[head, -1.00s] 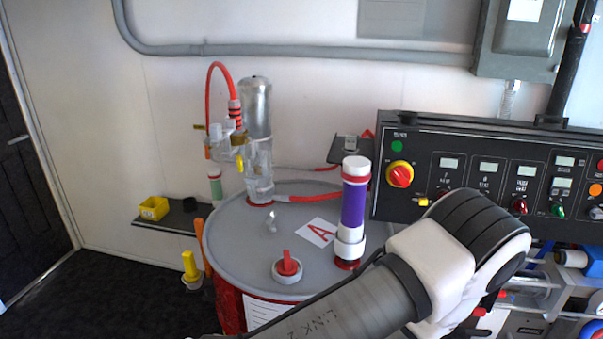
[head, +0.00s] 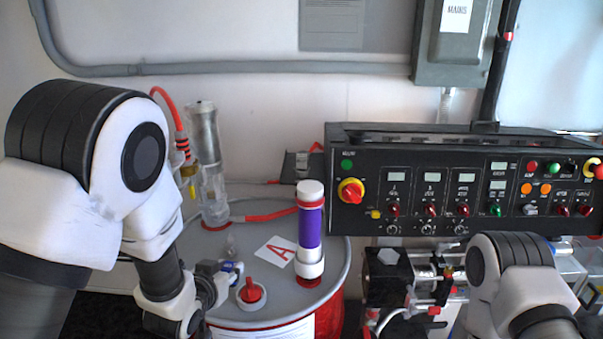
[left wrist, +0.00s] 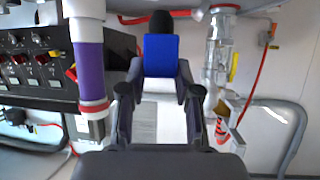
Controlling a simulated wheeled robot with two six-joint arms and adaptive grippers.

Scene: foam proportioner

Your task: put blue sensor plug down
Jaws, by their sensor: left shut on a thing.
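The blue sensor plug (left wrist: 160,55) has a blue body and a dark end, and it sits between the two dark fingers of my left gripper (left wrist: 159,80) in the left wrist view. In the head view only a small blue and white bit of the plug (head: 232,267) shows past the fingers. My left gripper (head: 222,275) is shut on it, over the left part of the grey drum lid (head: 292,302), beside the red-handled cap (head: 251,291). I cannot tell whether the plug touches the lid. My right arm shows at the lower right, but its gripper does not.
A clear cylinder with a red hose (head: 208,165) stands behind my left gripper. A black control panel (head: 460,180) fills the right back.

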